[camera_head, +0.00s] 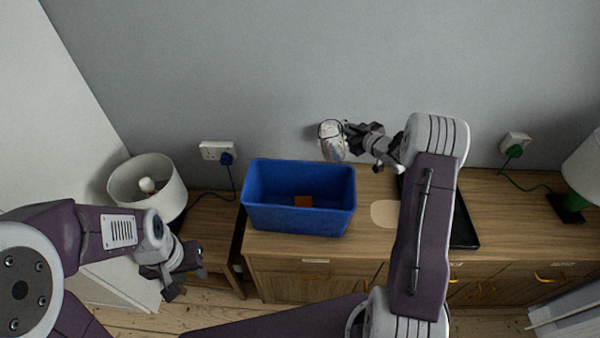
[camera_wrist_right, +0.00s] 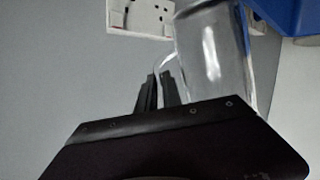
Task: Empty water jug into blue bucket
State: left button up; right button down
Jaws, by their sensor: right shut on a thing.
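The blue bucket (camera_head: 300,215) is a rectangular open bin on the wooden cabinet, with a small orange-brown block (camera_head: 303,201) in it. A clear water jug (camera_head: 332,141) is held in the air behind and above the bucket's right side. My right gripper (camera_head: 352,137) is shut on the jug's handle. In the right wrist view the clear jug (camera_wrist_right: 213,55) fills the middle, with the gripper fingers (camera_wrist_right: 157,92) at its handle and a blue corner of the bucket (camera_wrist_right: 290,15) at the upper right. I cannot tell how much water it holds. My left gripper (camera_head: 178,280) hangs low at the left, apart from both.
A dark tray (camera_head: 465,230) lies on the cabinet behind my right arm. A pale round mat (camera_head: 385,213) lies right of the bucket. Lamps stand at the left (camera_head: 147,180) and right (camera_head: 587,165). Wall sockets (camera_head: 215,150) with cables are behind.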

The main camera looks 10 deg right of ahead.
jog(key=p, duration=0.1)
jog(key=m+p, duration=0.1)
jog(key=p, duration=0.1)
jog(key=shift+w+d+f+y, duration=0.2)
jog(key=shift+d+f+y, duration=0.1)
jog(key=shift+d, duration=0.05)
pick_arm(q)
notch_tip(320, 180, up, 6)
jog(key=shift+f+p, duration=0.25)
jog(key=shift+p, duration=0.35)
pick_arm(e)
jog(key=shift+w+d+f+m+g+y, duration=0.1)
jog(key=shift+d+f+m+g+y, duration=0.15)
jog(key=shift+f, duration=0.25)
jog(key=shift+w+f+m+g+y, duration=0.1)
jog(key=shift+f+m+g, duration=0.05)
jog(key=shift+f+m, duration=0.3)
